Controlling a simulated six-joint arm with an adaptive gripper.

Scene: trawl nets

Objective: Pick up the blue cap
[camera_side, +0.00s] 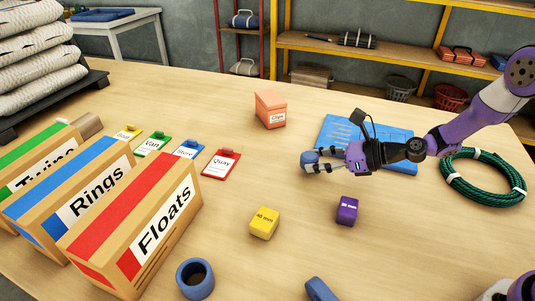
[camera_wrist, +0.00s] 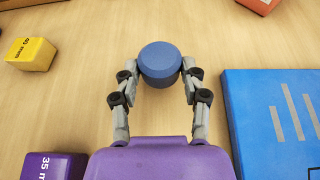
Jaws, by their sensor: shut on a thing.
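The blue cap (camera_wrist: 160,62) is a short round blue piece between the fingertips of my gripper (camera_wrist: 158,78) in the wrist view. Both fingers touch its sides, and the gripper is shut on it. In the side view the cap (camera_side: 309,157) is at the left end of my gripper (camera_side: 314,162), left of the blue sheet. The cap looks close to the table or a little above it; I cannot tell the exact gap.
A blue sheet (camera_side: 338,131) lies just right of the cap. A purple block (camera_side: 347,211) and a yellow block (camera_side: 264,223) stand nearer the front. An orange box (camera_side: 271,109) is behind. Labelled boxes, including Floats (camera_side: 168,225), stand at left. A green rope coil (camera_side: 482,192) lies at right.

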